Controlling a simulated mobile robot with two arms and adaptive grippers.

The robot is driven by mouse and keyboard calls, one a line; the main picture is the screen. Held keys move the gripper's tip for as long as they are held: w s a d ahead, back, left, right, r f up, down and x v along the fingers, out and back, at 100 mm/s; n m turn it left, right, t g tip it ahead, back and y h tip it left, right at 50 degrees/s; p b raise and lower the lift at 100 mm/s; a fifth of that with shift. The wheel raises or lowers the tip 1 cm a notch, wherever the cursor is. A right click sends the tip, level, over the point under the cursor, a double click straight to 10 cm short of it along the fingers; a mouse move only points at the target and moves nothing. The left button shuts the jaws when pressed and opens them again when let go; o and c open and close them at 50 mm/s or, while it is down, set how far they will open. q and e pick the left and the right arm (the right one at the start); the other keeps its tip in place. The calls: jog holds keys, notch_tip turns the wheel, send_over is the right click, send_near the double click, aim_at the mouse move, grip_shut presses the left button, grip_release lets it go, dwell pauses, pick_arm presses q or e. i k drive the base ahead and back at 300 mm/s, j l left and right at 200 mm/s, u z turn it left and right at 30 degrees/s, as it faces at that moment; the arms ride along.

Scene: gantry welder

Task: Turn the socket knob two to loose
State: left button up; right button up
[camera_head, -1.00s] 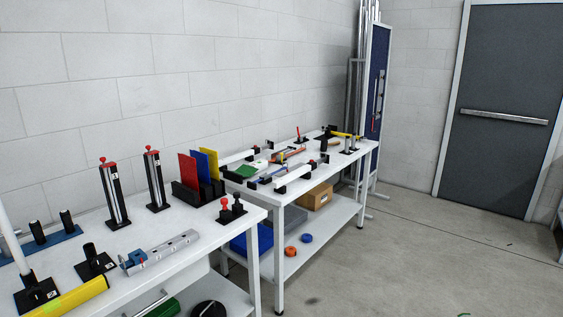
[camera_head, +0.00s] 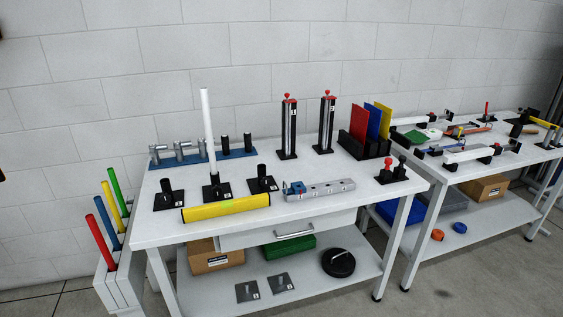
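Three black square bases, each with a black upright post, stand on the near white table. The left base (camera_head: 168,199) and the right base (camera_head: 262,184) have short bare posts. The middle base (camera_head: 217,192) has a tall white rod (camera_head: 206,130) standing upright in it. White labels show on the bases, but their numbers are too small to read surely, so I cannot tell which is number two. Any knob setting is too small to tell. Neither of my grippers can be made out in this view.
A yellow cylinder (camera_head: 226,208) lies in front of the bases, with a grey rail (camera_head: 320,190) to its right. A blue rack (camera_head: 205,155) of cylinders stands behind. A box of coloured sticks (camera_head: 118,285) stands at the table's left end. A second table (camera_head: 480,170) is at right.

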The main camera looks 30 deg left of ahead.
aim_at(217, 190)
jog(key=u, duration=1.55)
